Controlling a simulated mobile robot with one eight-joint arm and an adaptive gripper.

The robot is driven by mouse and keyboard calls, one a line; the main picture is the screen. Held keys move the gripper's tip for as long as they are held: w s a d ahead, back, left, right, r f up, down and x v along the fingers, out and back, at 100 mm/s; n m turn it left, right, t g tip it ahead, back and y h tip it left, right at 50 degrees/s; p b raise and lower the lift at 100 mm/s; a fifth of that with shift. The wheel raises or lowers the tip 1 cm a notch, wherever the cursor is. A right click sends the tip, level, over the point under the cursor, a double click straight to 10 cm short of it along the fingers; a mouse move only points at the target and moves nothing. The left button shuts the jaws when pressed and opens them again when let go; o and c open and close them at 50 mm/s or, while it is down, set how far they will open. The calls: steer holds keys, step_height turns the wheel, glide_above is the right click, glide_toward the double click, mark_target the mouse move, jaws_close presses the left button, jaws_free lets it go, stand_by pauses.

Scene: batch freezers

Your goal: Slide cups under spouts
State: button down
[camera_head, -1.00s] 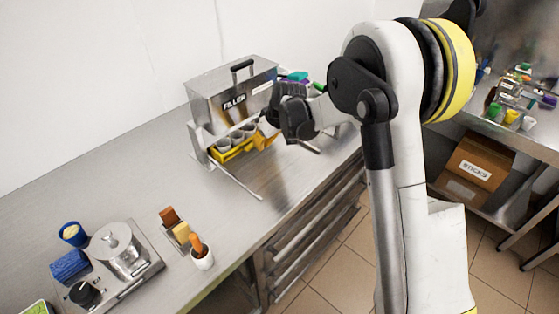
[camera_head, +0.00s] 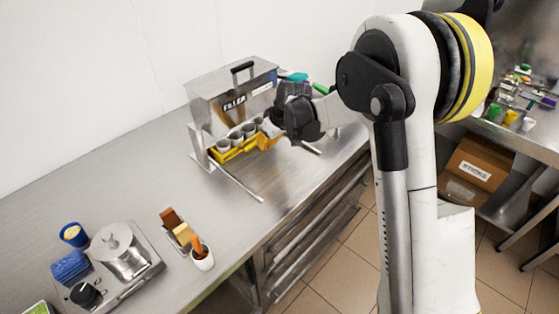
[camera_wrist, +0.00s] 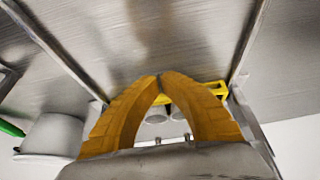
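The steel filler box (camera_head: 236,95), labelled FILLER, stands on the counter near the wall. A yellow cup rack (camera_head: 226,155) sits at its lower front with several grey cups (camera_head: 235,138) in a row. Two cups (camera_wrist: 156,115) show partly behind my fingers in the wrist view. The spouts are hard to make out. My gripper (camera_head: 270,143) is at the rack's right part, its orange fingers low over the counter. In the wrist view my gripper (camera_wrist: 160,76) has its fingertips together with nothing visible between them; they overlap the yellow rack (camera_wrist: 218,88). I cannot tell whether they touch it.
Metal rails (camera_head: 236,178) run forward from the filler along the counter.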

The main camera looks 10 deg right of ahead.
steer(key=shift+p+v, duration=1)
steer(key=shift+v, duration=1.1)
steer(key=shift+s+d+r, duration=0.1)
steer(key=shift+s+d, duration=0.05)
steer(key=shift+s, duration=0.1)
steer(key=s+d+r+m+t+h+b, duration=0.1)
steer(key=s+d+r+m, duration=0.1)
steer(key=s+r, duration=0.5)
steer(key=s+d+r+m+h, duration=0.1)
steer(key=s+d+r+m, duration=0.3)
steer(key=s, duration=0.6)
steer(key=s+d+m+t+h+b, duration=0.1)
steer(key=s+d+t, duration=0.1)
steer(key=s, duration=1.2)
steer(key=shift+s+d+f, duration=0.25)
steer(key=shift+s+f, duration=0.05)
steer(key=shift+s, duration=0.1)
